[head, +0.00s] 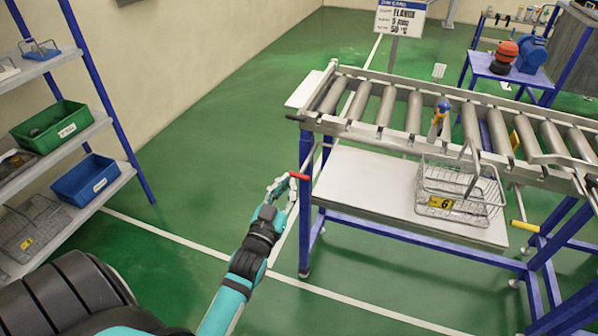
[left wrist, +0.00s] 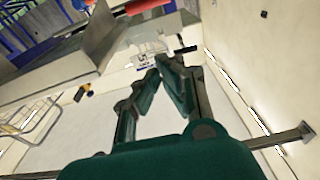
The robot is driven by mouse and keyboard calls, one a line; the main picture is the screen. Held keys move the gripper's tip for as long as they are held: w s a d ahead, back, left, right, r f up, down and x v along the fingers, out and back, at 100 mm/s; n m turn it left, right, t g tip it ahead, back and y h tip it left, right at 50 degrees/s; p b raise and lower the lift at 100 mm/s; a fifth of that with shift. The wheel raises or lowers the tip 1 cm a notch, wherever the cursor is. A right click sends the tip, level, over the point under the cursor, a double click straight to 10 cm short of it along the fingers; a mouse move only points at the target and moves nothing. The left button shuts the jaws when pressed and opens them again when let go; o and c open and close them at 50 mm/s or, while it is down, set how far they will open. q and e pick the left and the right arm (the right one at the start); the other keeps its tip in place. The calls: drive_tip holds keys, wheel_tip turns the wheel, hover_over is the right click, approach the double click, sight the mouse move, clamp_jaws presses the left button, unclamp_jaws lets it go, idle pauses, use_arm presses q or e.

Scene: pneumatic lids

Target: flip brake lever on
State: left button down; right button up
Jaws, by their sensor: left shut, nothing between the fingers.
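A red-handled lever (head: 299,176), which looks like the brake lever, sticks out at the left end of the roller conveyor frame, beside its blue leg. My left gripper (head: 281,186) is just left of the red handle. Whether they touch cannot be told. In the left wrist view the fingers of my left gripper (left wrist: 168,65) are closed together with nothing between them. A red part (left wrist: 150,5) shows at the top edge there, beyond the fingertips; I cannot tell if it is the same handle. My right gripper is out of view.
The roller conveyor (head: 455,120) stands on blue legs with a white lower shelf (head: 365,185). A yellow handle (head: 525,226) is at the right. A bin rack (head: 100,125) stands left; the green floor between is clear.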

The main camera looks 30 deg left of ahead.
use_arm(q)
drive_tip(key=w+a+f+p, duration=0.1)
drive_tip(key=w+a+f, duration=0.1)
drive_tip(key=w, duration=0.6)
drive_tip(key=shift+w+f+p, duration=0.15)
drive_tip(key=shift+f+p, duration=0.15)
drive_tip(key=shift+p, duration=0.1)
wheel_tip(320, 180, down, 6)
drive_tip(key=t+b, duration=0.2)
drive_tip(key=b, duration=0.8)
drive_tip(key=shift+t+y+b, duration=0.3)
drive_tip(key=shift+b, duration=0.05)
drive_tip(key=shift+a+f, duration=0.1)
